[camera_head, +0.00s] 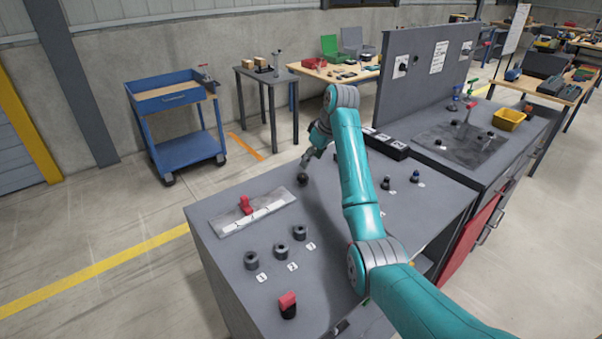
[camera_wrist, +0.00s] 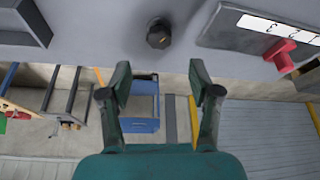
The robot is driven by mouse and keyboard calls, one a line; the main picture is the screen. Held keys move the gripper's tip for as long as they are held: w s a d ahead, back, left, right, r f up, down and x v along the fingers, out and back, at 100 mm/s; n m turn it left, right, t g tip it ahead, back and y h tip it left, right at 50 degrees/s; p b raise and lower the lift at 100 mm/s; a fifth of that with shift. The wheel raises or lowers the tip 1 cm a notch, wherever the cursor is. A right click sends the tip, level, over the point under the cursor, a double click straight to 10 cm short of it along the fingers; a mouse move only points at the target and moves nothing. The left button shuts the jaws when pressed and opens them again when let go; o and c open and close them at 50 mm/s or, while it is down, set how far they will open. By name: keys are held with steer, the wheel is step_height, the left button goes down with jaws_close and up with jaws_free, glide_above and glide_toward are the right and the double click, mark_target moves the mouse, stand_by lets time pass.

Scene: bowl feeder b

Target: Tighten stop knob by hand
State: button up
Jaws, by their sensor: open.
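A black knob (camera_head: 303,178) sits on the grey bench top near its far edge. It also shows in the wrist view (camera_wrist: 159,33), beyond my fingertips and roughly centred between them. A red knob (camera_head: 245,204) stands on a pale marked plate (camera_head: 225,224) at the left; the wrist view shows this red knob (camera_wrist: 280,54) at the right. No label shows which is the stop knob. My gripper (camera_head: 308,157) is close to the black knob in the head view. In the wrist view my gripper (camera_wrist: 160,82) is open and empty, its fingers apart from both knobs.
Several dark round pieces (camera_head: 281,249) stand by numbered labels at the front. A red-topped block (camera_head: 288,304) is nearer still. Small dark knobs (camera_head: 385,183) stand right of my arm. A dark tray (camera_wrist: 20,22) is at the wrist view's upper left.

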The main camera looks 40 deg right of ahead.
mark_target(303, 175)
steer(key=x, duration=0.8)
steer(key=shift+f, duration=0.1)
steer(key=c, duration=1.2)
